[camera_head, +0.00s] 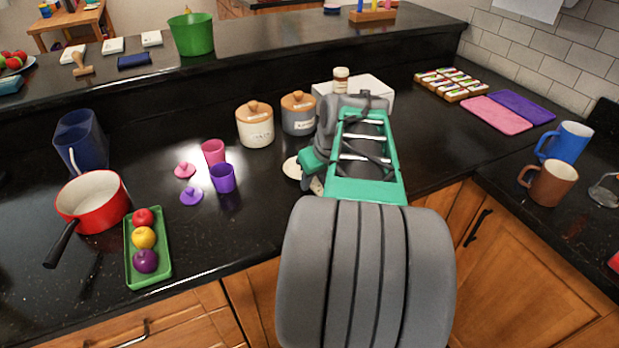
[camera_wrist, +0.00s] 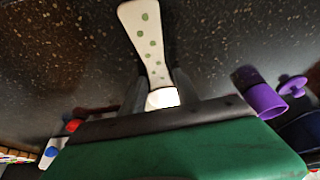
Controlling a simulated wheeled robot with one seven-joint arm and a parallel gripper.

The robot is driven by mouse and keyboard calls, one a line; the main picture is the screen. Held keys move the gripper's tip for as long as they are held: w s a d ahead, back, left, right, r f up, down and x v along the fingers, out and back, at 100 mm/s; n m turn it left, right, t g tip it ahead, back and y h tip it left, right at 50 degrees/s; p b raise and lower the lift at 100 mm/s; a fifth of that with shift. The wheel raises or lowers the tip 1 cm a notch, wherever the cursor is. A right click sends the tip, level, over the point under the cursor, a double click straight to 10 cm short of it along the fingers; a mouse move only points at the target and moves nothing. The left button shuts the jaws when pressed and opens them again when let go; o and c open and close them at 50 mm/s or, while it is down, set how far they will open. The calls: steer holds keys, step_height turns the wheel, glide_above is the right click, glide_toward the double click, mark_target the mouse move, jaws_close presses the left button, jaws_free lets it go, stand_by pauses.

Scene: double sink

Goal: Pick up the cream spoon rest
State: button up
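The cream spoon rest (camera_wrist: 148,40) with green dots lies on the dark counter. In the wrist view it runs from the top edge down between my fingers. In the head view its pale round part (camera_head: 291,168) shows just left of my gripper, and my arm hides much of the rest. My gripper (camera_wrist: 160,80) is low over the counter, with one finger on each side of the spoon rest's narrow part. The fingers look very close to it, but I cannot tell whether they press on it.
A cream canister (camera_head: 255,125) and a grey canister (camera_head: 298,114) stand behind and left of my gripper. A pink cup (camera_head: 213,152) and a purple cup (camera_head: 224,178) stand farther left. A white box (camera_head: 375,88) and a jar stand behind.

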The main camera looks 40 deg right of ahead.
jaws_close()
stand_by(0.3)
